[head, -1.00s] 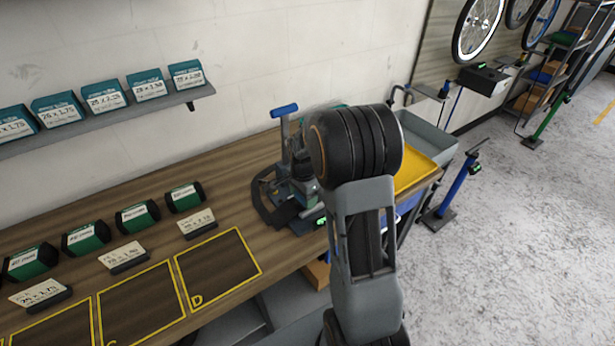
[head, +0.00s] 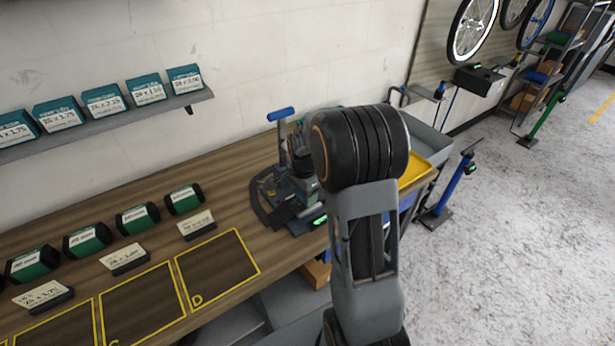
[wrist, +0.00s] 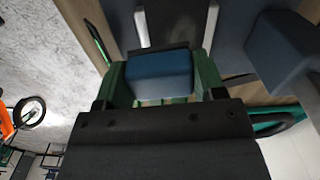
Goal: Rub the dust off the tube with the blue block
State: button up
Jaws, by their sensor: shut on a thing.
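The blue block (wrist: 160,76) is in the wrist view, between the two green fingers of my gripper (wrist: 161,84), which is shut on it. Just beyond the block is a dark surface (wrist: 176,22) between two pale metal bars; I cannot tell whether it is part of the tube or of a fixture. I cannot tell whether the block touches it. In the head view my own arm hides the gripper and block, beside the grey bench fixture with a blue handle (head: 281,114). No tube or dust can be made out clearly.
The wooden bench (head: 235,180) carries green rolls (head: 138,217), label cards and yellow-outlined squares (head: 217,269). A yellow tray (head: 415,174) lies behind my arm. A blue stand pump (head: 455,185) is on the floor to the right. A blue-grey blocky part (wrist: 285,50) is close on the right in the wrist view.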

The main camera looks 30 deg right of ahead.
jog(key=shift+r+p, duration=1.6)
jog(key=shift+r, duration=1)
jog(key=shift+d+f, duration=0.1)
jog(key=shift+f, duration=0.05)
